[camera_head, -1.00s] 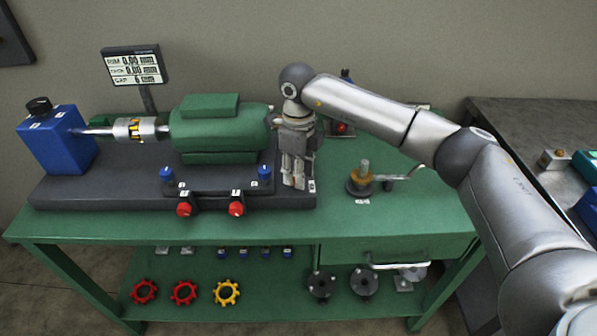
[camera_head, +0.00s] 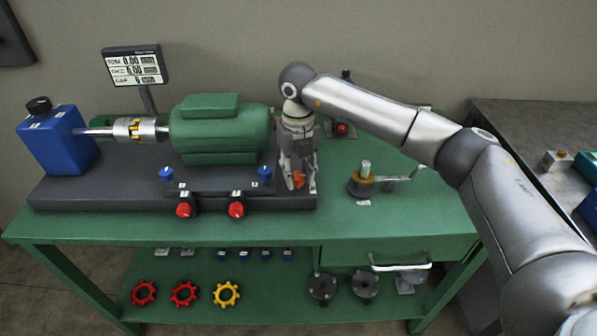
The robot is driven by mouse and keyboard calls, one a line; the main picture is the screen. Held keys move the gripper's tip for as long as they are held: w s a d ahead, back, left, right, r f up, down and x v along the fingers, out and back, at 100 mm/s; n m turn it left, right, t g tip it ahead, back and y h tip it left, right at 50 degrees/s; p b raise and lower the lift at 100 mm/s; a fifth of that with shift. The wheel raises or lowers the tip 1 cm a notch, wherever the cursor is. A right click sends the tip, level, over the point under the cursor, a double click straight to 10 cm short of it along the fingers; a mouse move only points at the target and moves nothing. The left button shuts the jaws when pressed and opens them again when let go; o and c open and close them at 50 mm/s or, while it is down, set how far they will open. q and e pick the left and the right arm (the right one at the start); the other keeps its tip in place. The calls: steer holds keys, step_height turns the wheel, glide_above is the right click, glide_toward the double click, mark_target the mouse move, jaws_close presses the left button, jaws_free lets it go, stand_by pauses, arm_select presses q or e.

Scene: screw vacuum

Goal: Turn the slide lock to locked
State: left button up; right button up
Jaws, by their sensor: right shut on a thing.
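My right gripper (camera_head: 299,179) points down at the right end of the dark base plate (camera_head: 100,195), beside the green motor (camera_head: 220,135). Its fingers are shut on a small orange-red piece (camera_head: 299,181), which shows between the fingertips. This piece may be the slide lock; the fingers hide much of it, and I cannot read its locked or unlocked position. My left gripper is not in view.
A crank with a silver handle (camera_head: 395,178) stands right of the base. Blue knobs (camera_head: 166,174) and red knobs (camera_head: 183,210) line its front. A display (camera_head: 135,67) stands behind. The bench front is clear.

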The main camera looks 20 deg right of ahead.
mark_target(298, 176)
steer(key=shift+m, duration=0.3)
stand_by(0.4)
steer(key=o, duration=1)
step_height(298, 176, up, 12)
